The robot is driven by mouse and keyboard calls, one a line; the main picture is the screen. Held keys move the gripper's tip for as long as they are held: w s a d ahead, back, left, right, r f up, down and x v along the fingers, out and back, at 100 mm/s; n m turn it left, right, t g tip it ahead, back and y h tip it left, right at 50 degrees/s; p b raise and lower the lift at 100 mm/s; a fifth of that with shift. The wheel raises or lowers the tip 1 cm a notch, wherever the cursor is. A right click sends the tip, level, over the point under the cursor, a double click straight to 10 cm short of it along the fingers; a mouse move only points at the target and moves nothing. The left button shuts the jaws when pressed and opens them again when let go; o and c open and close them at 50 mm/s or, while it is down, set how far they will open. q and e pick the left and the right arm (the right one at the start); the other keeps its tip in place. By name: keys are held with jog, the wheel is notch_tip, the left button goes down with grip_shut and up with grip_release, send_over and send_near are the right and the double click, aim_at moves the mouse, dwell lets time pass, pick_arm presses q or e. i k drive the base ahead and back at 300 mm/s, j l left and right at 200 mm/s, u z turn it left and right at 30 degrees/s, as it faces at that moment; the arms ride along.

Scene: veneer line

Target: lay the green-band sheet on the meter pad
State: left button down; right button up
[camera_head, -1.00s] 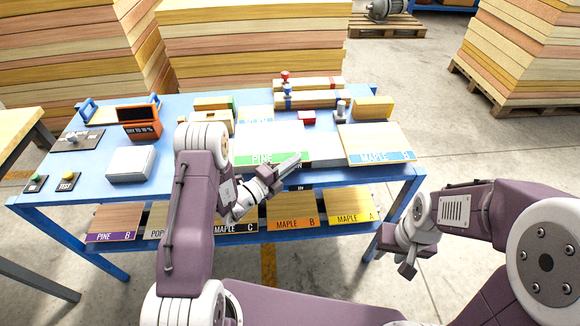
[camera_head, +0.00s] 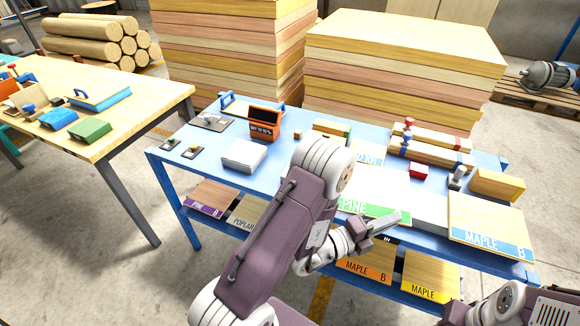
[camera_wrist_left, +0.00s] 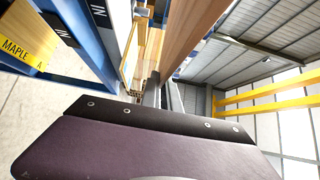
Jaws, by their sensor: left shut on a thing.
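The green-band sheet (camera_head: 372,209), marked PINE, is at the front of the blue table's top. Part of it is hidden behind my left arm. My left gripper (camera_head: 388,222) is shut on the sheet at its front banded edge. In the left wrist view a wooden sheet (camera_wrist_left: 188,38) runs up from the fingers (camera_wrist_left: 165,95). A pale grey block, which looks like the meter pad (camera_head: 244,155), lies to the left, in front of the orange meter (camera_head: 264,122). Its top is bare. Of my right arm only a part shows at the bottom right; its gripper is out of frame.
A blue-band MAPLE sheet (camera_head: 488,228) lies at the table's right. Clamped wooden bars (camera_head: 430,148) and a red block (camera_head: 419,172) stand behind. Small switch boxes (camera_head: 182,148) sit left of the pad. More sheets lie on the shelf below.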

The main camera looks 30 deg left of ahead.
aim_at(243, 152)
jog(key=u, duration=1.55)
